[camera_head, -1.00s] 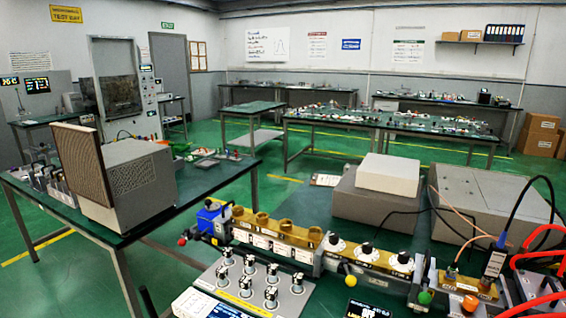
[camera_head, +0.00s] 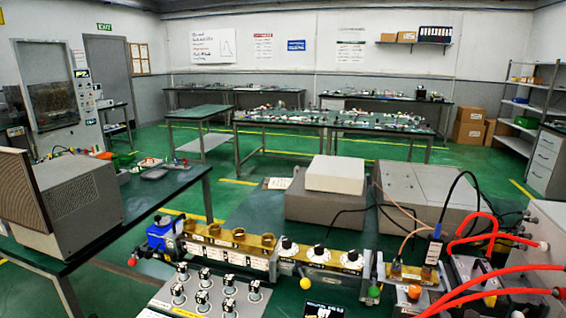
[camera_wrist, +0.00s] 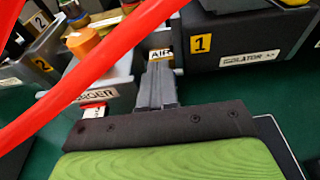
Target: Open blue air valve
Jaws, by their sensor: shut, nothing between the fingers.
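My gripper (camera_wrist: 157,86) shows in the wrist view with its grey fingers together and nothing between them. The fingertips point at a small plate marked AIR (camera_wrist: 160,54), which they appear to partly overlap. No blue valve handle can be made out at that plate; it may be hidden by the fingers or a red hose. In the head view a blue block (camera_head: 160,235) with a red ball knob is at the left end of the brass row, and I cannot tell whether it is the air valve. My gripper cannot be made out in the head view.
A red hose (camera_wrist: 90,75) crosses close in front of the wrist camera. A black box marked 1 ISOLATOR (camera_wrist: 246,42) is right of the fingers, and an orange knob (camera_wrist: 84,42) is left. Red hoses (camera_head: 500,293) also fill the head view's right front.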

